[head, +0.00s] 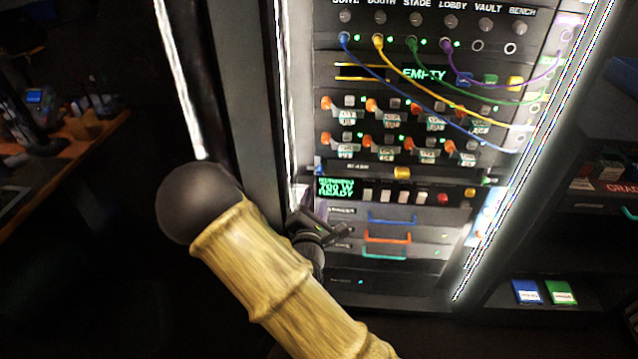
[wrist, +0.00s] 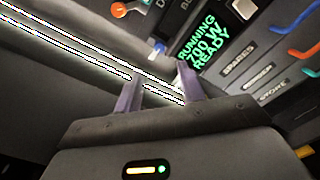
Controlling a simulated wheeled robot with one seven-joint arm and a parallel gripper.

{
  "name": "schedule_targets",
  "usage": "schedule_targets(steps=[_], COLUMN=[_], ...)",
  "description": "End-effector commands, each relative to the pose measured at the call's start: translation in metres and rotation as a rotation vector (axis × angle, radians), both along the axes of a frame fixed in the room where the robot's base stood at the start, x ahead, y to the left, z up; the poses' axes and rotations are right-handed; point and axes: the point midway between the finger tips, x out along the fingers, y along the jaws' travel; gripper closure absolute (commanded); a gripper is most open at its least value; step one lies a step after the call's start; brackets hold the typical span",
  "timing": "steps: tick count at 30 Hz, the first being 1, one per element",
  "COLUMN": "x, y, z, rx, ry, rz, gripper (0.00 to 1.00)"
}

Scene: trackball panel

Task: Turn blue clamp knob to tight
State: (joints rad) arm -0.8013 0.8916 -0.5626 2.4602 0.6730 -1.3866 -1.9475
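A small blue piece (head: 318,161) at the left edge of the rack, beside the narrow unit above the green display, looks like the blue clamp knob. In the wrist view a small pale and blue piece (wrist: 157,47) just beyond the fingers may be the same knob. It is too small to tell which way it is turned. My gripper (wrist: 162,88) has two purple fingers with a clear gap between them and nothing held. In the head view my gripper (head: 308,208) is at the rack's left side, below that blue piece and beside the display, partly hidden by my arm.
The green display (head: 336,188) reads "700 W READY". Drawers with blue (head: 392,219) and orange (head: 388,237) handles lie below. Patch cables (head: 455,95) hang across the upper rack. A bright upright post (head: 285,110) borders the rack's left side.

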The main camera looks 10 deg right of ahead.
Motion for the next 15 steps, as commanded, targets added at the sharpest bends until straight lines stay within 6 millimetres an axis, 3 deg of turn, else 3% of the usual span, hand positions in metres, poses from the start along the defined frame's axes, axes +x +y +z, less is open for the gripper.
schedule_targets(steps=[15], x=[0.084], y=[-0.028], z=[0.001], rx=[-0.001], ry=[-0.002], rz=[-0.001], gripper=[0.61])
